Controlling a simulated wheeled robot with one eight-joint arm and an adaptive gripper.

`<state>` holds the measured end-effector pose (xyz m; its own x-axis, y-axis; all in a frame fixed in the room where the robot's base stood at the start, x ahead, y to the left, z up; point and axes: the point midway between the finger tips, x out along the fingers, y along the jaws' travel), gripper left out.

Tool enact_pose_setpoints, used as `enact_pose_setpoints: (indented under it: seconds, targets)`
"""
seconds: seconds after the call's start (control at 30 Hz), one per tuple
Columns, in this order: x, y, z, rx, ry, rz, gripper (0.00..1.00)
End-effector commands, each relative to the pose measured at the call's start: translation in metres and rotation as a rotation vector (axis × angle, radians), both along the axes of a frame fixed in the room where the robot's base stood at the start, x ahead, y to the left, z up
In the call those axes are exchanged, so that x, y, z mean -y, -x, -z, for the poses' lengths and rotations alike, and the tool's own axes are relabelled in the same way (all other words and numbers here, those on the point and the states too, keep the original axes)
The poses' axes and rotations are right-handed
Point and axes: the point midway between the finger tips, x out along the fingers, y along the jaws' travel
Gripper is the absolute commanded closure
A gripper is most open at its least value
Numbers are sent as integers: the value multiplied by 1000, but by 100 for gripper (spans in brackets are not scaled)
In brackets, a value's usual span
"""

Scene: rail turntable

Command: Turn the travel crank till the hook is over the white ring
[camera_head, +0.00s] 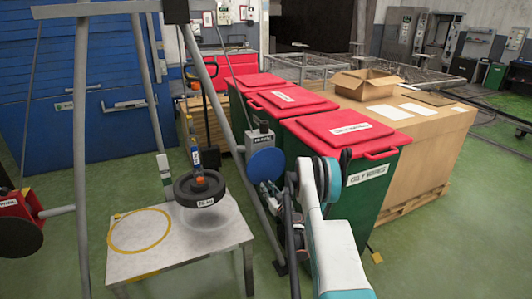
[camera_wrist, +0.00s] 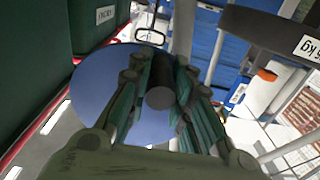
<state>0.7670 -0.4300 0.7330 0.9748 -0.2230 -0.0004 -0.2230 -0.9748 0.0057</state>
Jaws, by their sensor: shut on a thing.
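The travel crank is a blue disc (camera_head: 266,164) on the frame's right leg; it fills the middle of the wrist view (camera_wrist: 95,85). Its dark round handle (camera_wrist: 160,97) sits between my fingers. My gripper (camera_wrist: 160,80) is shut on this handle; in the head view its fingers are partly hidden behind the arm. The hook (camera_head: 200,181), orange under a blue block, carries a black labelled weight (camera_head: 198,190). The weight hangs above the right part of the low table (camera_head: 165,262).
A yellow ring (camera_head: 111,236) is marked on the table's left part. Grey frame legs (camera_head: 82,150) straddle the table. Green bins with red lids (camera_head: 345,128) and a large brown crate (camera_head: 440,140) stand to the right. A red device (camera_head: 14,207) is at far left.

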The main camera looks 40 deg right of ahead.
Motion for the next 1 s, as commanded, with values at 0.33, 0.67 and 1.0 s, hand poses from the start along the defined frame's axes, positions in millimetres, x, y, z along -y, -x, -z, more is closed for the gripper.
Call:
enact_pose_setpoints:
  seconds: [0.33, 0.67, 1.0]
  targets:
    - [22, 9, 3, 3, -9, 23, 100]
    - [24, 9, 2, 3, -9, 23, 100]
    - [23, 9, 2, 2, -6, 19, 50]
